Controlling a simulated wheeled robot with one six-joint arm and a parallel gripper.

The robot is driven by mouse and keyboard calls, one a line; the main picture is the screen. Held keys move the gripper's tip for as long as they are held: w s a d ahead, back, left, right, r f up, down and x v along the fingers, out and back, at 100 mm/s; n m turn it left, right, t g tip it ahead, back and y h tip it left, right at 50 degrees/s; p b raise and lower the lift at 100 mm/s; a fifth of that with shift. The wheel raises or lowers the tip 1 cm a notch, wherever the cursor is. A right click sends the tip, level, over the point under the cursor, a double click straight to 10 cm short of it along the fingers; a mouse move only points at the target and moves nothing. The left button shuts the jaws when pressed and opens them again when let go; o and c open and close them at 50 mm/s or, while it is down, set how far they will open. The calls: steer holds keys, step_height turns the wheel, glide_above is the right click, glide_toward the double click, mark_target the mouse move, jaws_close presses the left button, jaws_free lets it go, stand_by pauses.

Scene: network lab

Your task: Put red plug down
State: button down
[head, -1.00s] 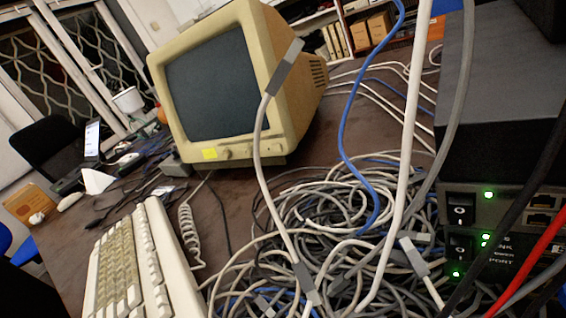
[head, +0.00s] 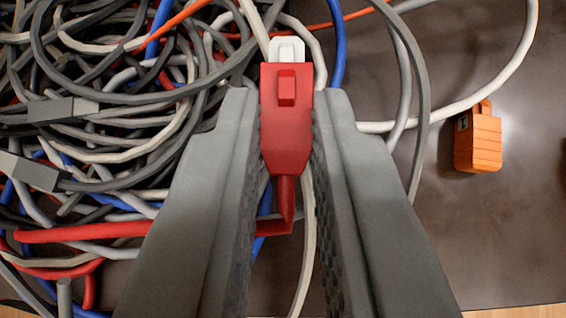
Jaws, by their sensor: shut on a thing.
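The red plug (head: 286,140) is between the two fingers of my gripper (head: 286,125) in the head view. My gripper is shut on it. Its pale tip (head: 286,50) points to the top of the picture, away from my gripper. A short red cable (head: 285,205) leaves its lower end and bends to the left, partly hidden behind the left finger. How high the plug is above the table cannot be told.
A tangled heap of grey, white, blue, red and orange cables (head: 100,120) covers the left side. An orange plug (head: 478,140) lies on the brown table (head: 500,230) at the right. The table around it is mostly bare, crossed by a few cables.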

mark_target(288, 186)
steer(key=shift+f, duration=1.85)
steer(key=shift+f, duration=0.35)
steer(key=shift+s+f, duration=0.15)
steer(key=shift+f, duration=0.2)
steer(key=c, duration=1.5)
jaws_free()
steer(key=shift+f, duration=0.15)
steer(key=shift+o, duration=0.3)
steer(key=shift+d+r, duration=0.1)
steer(key=shift+r, duration=0.35)
steer(key=v, duration=1.2)
steer(key=shift+r, duration=0.45)
steer(key=shift+r, duration=0.1)
